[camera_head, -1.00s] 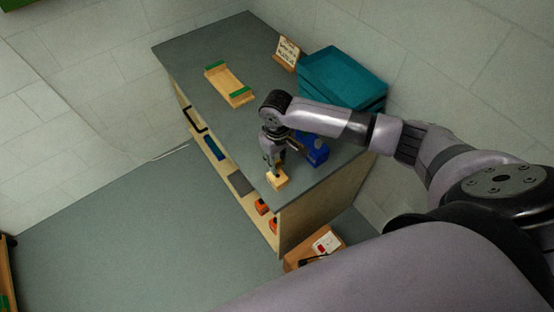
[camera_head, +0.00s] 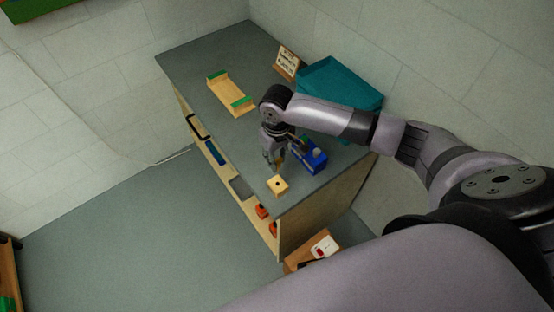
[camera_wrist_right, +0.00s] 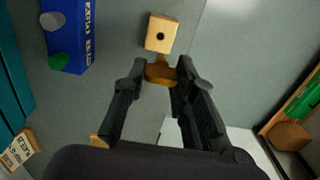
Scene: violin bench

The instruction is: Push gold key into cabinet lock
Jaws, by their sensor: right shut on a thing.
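My right gripper (camera_head: 275,163) is over the bench near its front corner. It also shows in the right wrist view, shut on a small golden-brown piece (camera_wrist_right: 160,73), which looks like the gold key; its shape is partly hidden by the fingers. A pale wooden block with a dark round hole (camera_head: 278,187) sits on the bench just in front of the gripper. In the wrist view the block (camera_wrist_right: 161,34) lies just beyond the held piece; I cannot tell whether they touch. I cannot make out which part is the cabinet lock. My left gripper is not in view.
A blue box with lettering (camera_head: 313,161) stands right beside the gripper, with grey and green knobs on top. Teal bins (camera_head: 340,85), a small sign (camera_head: 288,60) and a wooden tray with green ends (camera_head: 230,92) are farther back on the grey bench (camera_head: 205,50).

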